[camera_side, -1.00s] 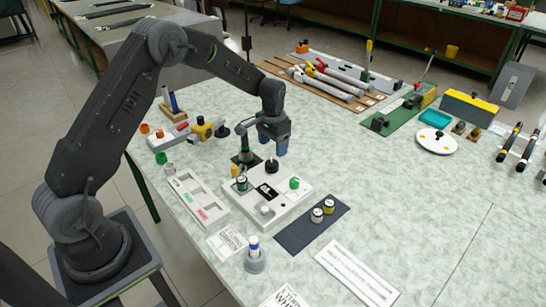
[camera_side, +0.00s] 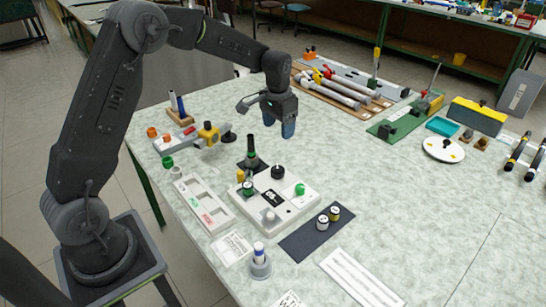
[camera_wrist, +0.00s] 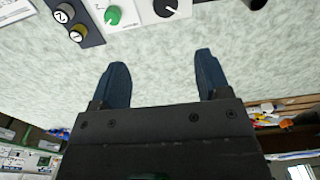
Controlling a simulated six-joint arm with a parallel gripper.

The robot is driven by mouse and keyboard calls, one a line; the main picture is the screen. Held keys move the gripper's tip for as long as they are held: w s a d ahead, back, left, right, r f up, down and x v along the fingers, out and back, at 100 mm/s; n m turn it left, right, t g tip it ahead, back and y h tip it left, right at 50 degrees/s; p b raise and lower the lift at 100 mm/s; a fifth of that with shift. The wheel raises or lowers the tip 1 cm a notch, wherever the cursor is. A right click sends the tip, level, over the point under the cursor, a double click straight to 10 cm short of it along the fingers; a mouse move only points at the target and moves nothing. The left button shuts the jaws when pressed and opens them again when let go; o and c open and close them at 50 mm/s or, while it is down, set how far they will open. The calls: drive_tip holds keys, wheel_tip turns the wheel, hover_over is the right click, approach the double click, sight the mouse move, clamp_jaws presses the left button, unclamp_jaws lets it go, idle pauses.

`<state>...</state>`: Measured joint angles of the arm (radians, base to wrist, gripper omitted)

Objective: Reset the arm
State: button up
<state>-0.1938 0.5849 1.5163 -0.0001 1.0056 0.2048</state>
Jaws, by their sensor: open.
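My gripper (camera_side: 279,130) hangs over the table, behind the white device with knobs. Its blue fingers are spread with nothing between them, and it shows the same in the wrist view (camera_wrist: 160,85). The white device (camera_side: 296,205) carries a black knob (camera_side: 278,172) and a green knob (camera_side: 300,189). In the wrist view the device and the two cylinders lie at the top edge.
A sorting tray (camera_side: 187,191) lies left of the device. A grey holder with a blue-and-white rod (camera_side: 260,268) stands at the front. Pipes on a wooden board (camera_side: 335,88) and a green-based tool (camera_side: 400,127) are behind. The table's right front is mostly clear.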

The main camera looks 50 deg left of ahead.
drive_tip(key=s+d+r+t, duration=0.1)
drive_tip(key=s+d+r, duration=0.2)
drive_tip(key=s+r, duration=0.3)
drive_tip(key=s+d+r+t, duration=0.1)
drive_tip(key=s+d+r, duration=0.2)
drive_tip(key=s+r, duration=0.35)
drive_tip(key=s+d+t, duration=0.1)
drive_tip(key=s+d, duration=0.1)
drive_tip(key=s, duration=0.6)
drive_tip(key=s+d+t, duration=0.1)
drive_tip(key=s+t, duration=0.1)
drive_tip(key=s, duration=0.7)
drive_tip(key=shift+d+r, duration=0.25)
drive_tip(key=shift+d, duration=0.1)
drive_tip(key=shift+w, duration=0.1)
